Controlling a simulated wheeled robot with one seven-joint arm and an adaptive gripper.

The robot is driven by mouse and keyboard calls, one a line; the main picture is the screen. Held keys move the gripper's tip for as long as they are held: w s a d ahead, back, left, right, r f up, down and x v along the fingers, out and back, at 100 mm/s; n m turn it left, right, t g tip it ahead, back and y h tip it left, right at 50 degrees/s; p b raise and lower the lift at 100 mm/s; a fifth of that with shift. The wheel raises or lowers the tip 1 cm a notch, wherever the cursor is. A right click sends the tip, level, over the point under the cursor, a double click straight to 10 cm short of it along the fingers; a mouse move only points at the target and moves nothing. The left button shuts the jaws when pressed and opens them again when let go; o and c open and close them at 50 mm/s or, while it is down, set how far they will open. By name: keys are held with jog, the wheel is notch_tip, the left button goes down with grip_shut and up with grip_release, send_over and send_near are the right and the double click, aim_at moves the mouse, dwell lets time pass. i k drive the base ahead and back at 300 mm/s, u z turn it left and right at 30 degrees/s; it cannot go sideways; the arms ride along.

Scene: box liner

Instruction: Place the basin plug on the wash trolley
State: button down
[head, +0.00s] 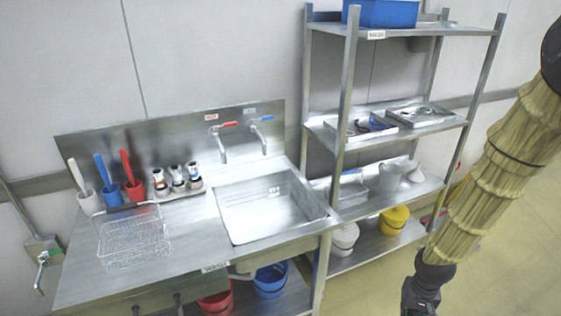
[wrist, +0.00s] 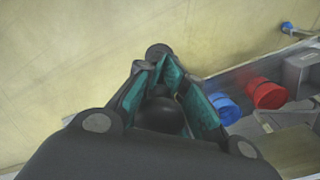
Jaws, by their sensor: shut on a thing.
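My gripper (wrist: 160,68) is shut on a small dark round thing, which looks like the basin plug (wrist: 158,50). In the wrist view the plug shows at the fingertips, partly hidden by the teal-lined fingers. In the head view my gripper (head: 418,302) is at the bottom right, to the right of the steel shelf rack and over the floor. The plug cannot be made out there. No thing in view is clearly the wash trolley.
A steel sink bench (head: 180,262) with a wire basket (head: 133,240) stands at the left. The shelf rack (head: 348,95) beside it holds trays, a yellow bucket (head: 394,220) and a blue bin (head: 382,12). The floor (head: 505,265) at the right is clear.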

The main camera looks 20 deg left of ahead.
aim_at(182, 224)
jog(key=k, duration=0.25)
jog(key=u, duration=1.7)
